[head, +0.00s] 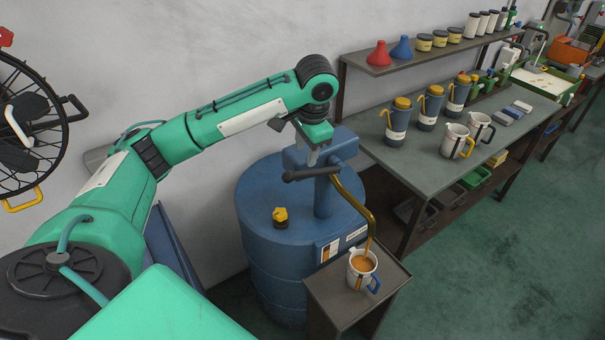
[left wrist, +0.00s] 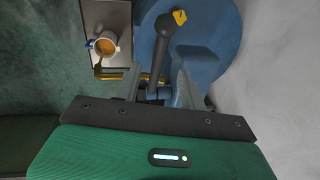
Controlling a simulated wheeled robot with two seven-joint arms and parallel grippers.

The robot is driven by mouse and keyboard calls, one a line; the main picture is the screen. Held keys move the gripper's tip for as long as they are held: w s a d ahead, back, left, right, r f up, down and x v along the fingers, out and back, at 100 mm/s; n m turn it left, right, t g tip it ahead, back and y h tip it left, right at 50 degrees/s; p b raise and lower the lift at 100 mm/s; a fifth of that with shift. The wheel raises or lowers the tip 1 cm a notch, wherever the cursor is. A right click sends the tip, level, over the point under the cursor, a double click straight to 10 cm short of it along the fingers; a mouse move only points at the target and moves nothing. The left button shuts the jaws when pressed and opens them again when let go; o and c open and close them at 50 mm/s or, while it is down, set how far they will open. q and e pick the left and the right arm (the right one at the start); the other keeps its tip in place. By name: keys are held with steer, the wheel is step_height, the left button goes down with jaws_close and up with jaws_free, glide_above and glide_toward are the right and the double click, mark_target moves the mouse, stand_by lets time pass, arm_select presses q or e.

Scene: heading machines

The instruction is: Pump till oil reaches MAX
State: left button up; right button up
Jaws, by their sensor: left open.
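A blue drum (head: 270,240) carries a blue hand pump (head: 325,190) with a dark lever handle (head: 312,174). A brass spout (head: 358,206) curves down over a white jug (head: 361,272) with a blue handle. A thin amber stream falls from the spout, and amber oil (head: 363,262) shows in the jug. The MAX mark cannot be read. My left gripper (head: 309,156) is open at the pump head. In the left wrist view its fingers (left wrist: 157,88) are apart, with the lever (left wrist: 165,50) between them; contact cannot be told. The jug also shows there (left wrist: 105,45). My right gripper is not in view.
The jug stands on a small grey stand (head: 335,295). A yellow cap (head: 281,214) is on the drum top. A bench (head: 470,125) at right holds several blue flasks and white jugs, under a shelf (head: 440,48). A wheel (head: 30,125) hangs at left.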

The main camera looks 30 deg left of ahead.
mark_target(302, 172)
arm_select(q)
steer(key=f+p, duration=0.1)
steer(key=f, duration=0.2)
steer(key=a+f+p, duration=0.1)
steer(key=f, duration=0.2)
steer(key=f+p, duration=0.1)
steer(key=f, duration=0.2)
steer(key=shift+w+a, duration=0.35)
steer(key=shift+f, duration=0.45)
